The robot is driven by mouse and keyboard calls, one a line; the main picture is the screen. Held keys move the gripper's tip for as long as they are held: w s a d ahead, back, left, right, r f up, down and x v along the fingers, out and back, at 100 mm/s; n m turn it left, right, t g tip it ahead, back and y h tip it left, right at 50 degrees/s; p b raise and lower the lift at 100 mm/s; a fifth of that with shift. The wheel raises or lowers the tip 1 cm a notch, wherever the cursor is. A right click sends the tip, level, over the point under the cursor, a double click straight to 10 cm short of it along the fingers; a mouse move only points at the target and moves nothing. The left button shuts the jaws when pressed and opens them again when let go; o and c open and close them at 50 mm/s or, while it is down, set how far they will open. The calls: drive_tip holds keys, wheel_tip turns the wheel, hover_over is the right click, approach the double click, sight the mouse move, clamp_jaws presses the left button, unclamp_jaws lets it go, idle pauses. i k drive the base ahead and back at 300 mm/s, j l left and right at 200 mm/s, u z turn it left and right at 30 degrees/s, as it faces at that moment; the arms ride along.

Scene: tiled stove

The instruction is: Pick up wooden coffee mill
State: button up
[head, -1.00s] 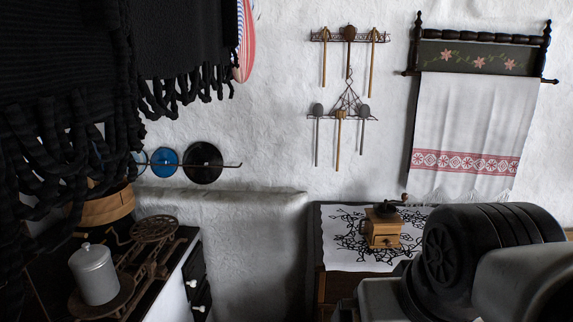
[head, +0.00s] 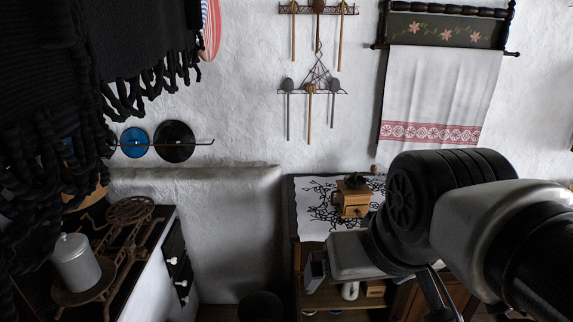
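The wooden coffee mill (head: 352,204) stands upright on a white cloth with a black pattern (head: 313,219), on top of a wooden cabinet (head: 296,262). It has a light wood body, a small knob and a dark top with a crank. My dark wrist joint hides the cloth's right part.
A stove (head: 150,273) with a metal canister (head: 77,262) and a balance scale (head: 125,222) stands at left. A low white wall (head: 225,225) lies between stove and cabinet. Black fringed textiles (head: 45,110) hang at upper left. A dark bucket (head: 260,306) stands below.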

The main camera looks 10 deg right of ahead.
sight(347, 195)
drive_tip(key=k+l, duration=0.15)
drive_tip(key=l, duration=0.25)
drive_tip(key=l+u, duration=0.1)
drive_tip(key=l, duration=1)
drive_tip(key=i+l, duration=0.4)
drive_tip(key=i, duration=0.15)
drive_tip(key=i+l+u, duration=0.1)
drive_tip(key=i+l, duration=0.25)
drive_tip(key=i, duration=0.2)
